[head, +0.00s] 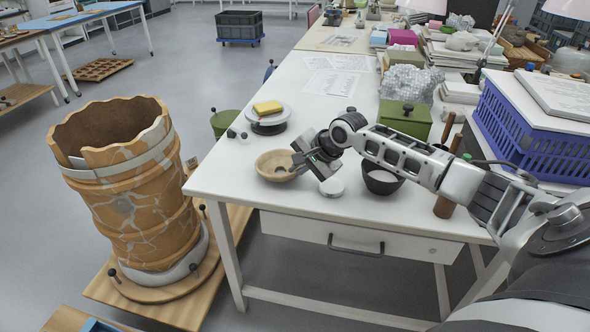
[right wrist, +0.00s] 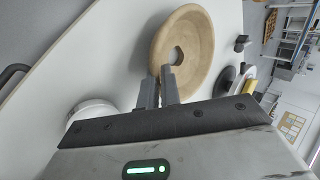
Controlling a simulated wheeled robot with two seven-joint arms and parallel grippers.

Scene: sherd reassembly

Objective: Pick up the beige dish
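The beige dish (head: 272,163) is a round, shallow bowl at the front left of the white table. In the right wrist view it shows tilted, with its wide rim and hollow inside (right wrist: 199,45) toward the camera and a small pale, dark-edged patch in its middle. My right gripper (head: 299,163) is at the dish's right edge. In the right wrist view its two fingers (right wrist: 160,80) are close together, one on each side of the near rim, and look shut on it. I cannot tell any gap under the dish. My left gripper is not in view.
A white round lid (head: 332,187) and a dark bowl (head: 382,180) stand right of the dish. Behind it is a plate with a yellow sponge (head: 267,107). A large mended jar (head: 125,190) stands left, off the table. The table's middle (head: 300,95) is mostly free.

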